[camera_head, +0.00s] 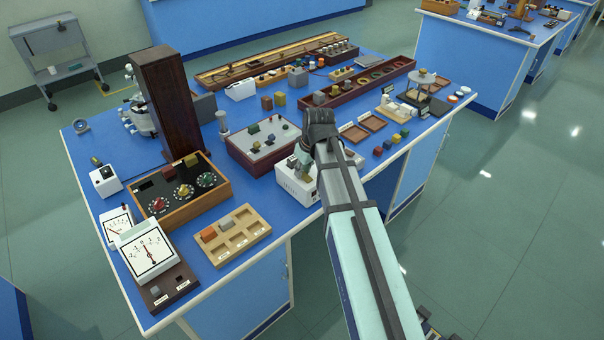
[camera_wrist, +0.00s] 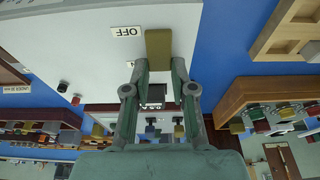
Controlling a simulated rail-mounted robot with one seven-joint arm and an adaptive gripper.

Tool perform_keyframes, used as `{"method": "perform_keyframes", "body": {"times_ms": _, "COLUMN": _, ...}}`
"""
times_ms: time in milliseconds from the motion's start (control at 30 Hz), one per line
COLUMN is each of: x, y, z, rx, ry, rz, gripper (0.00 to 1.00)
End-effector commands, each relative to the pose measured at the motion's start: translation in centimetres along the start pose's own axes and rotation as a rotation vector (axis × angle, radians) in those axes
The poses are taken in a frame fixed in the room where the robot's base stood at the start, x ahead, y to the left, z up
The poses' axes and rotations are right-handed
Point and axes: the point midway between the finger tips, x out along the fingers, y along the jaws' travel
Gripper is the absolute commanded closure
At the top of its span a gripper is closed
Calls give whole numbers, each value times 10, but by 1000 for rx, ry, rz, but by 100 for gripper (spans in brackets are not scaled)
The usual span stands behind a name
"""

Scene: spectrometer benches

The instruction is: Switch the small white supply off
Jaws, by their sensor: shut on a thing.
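The small white supply (camera_head: 290,186) stands near the bench's front edge in the head view, partly hidden by my arm. In the wrist view its white face (camera_wrist: 95,55) fills the upper middle, with an "OFF" label (camera_wrist: 128,32). A mustard-coloured switch handle (camera_wrist: 158,46) stands just right of that label. My gripper (camera_wrist: 158,68) has its two fingertips on either side of the handle and is shut on it. In the head view my gripper (camera_head: 303,165) is over the supply, its fingertips hard to make out. The supply's other switch marking is not visible.
Left of the supply is a wooden compartment tray (camera_head: 262,231), and behind it a dark red box with a grey top (camera_head: 233,155). A wooden dial box (camera_head: 150,217) and white meters (camera_head: 146,250) stand further left. Small coloured blocks (camera_head: 390,143) sit to the right.

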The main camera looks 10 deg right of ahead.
Motion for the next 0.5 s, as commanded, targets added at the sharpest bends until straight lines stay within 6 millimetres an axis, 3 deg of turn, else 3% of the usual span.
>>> {"method": "perform_keyframes", "body": {"times_ms": 333, "x": 0, "y": 0, "z": 0, "rx": 0, "ry": 26, "rz": -1, "gripper": 100}}
{"method": "perform_keyframes", "body": {"times_ms": 367, "x": 0, "y": 0, "z": 0, "rx": 0, "ry": 26, "rz": -1, "gripper": 65}}
{"method": "perform_keyframes", "body": {"times_ms": 400, "x": 0, "y": 0, "z": 0, "rx": 0, "ry": 26, "rz": -1, "gripper": 50}}
{"method": "perform_keyframes", "body": {"times_ms": 500, "x": -1, "y": 0, "z": 0, "rx": 0, "ry": 26, "rz": -1, "gripper": 50}}
